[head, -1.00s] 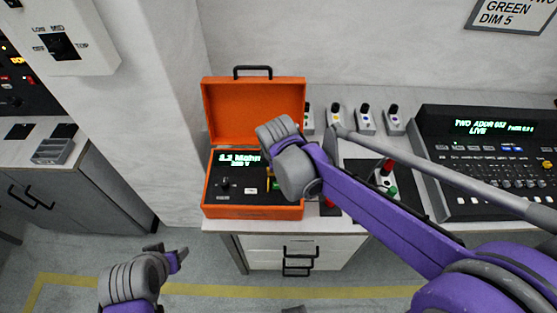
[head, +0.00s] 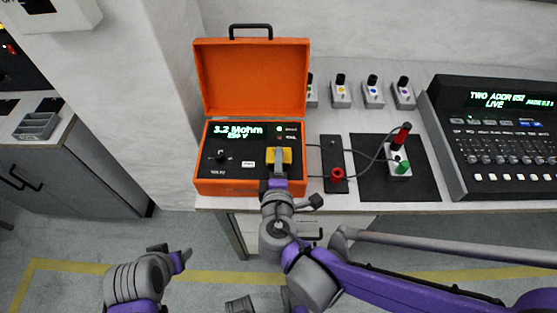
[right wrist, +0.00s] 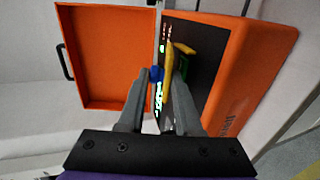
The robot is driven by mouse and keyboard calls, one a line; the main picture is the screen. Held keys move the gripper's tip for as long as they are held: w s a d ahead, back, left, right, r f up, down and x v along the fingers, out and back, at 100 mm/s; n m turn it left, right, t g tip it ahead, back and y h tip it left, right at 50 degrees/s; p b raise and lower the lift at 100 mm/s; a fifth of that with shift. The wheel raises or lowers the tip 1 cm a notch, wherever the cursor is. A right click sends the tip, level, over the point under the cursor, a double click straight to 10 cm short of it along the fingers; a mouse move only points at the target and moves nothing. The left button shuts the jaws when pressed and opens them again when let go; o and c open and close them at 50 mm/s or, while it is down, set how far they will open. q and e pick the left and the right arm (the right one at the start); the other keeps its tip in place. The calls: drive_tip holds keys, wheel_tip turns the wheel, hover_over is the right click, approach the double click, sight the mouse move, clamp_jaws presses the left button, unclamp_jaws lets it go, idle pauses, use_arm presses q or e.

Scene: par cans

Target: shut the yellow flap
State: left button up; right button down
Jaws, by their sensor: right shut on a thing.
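The yellow flap (head: 291,154) is on the panel of the orange tester case (head: 203,185), toward its right side. In the right wrist view the flap (right wrist: 170,62) stands edge-on, raised from the dark panel, between my fingers. My right gripper (head: 278,167) is over the front right of the panel, shut on the flap. It also shows in the right wrist view (right wrist: 168,78), its fingers on either side of the flap. What lies under the flap is partly hidden by the gripper. My left gripper (head: 178,257) is low at the left, away from the case; its jaw opening is unclear.
The orange lid (head: 252,78) stands open behind the panel. To the right are a red terminal (head: 337,175), cables, and a small box (head: 398,168) on a dark mat (head: 372,190). A lighting console (head: 500,140) stands further right. Several small switch boxes line the back.

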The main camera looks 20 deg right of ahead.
drive_tip(key=f+t+b, duration=0.1)
drive_tip(key=t+b, duration=0.1)
drive_tip(key=b, duration=0.1)
drive_tip(key=shift+s+a+f+h, duration=0.1)
drive_tip(key=shift+s+f+h, duration=0.2)
drive_tip(key=shift+f, duration=0.1)
drive_tip(key=shift+f+t+b, duration=0.1)
drive_tip(key=shift+t+b, duration=0.6)
drive_tip(key=shift+b, duration=0.45)
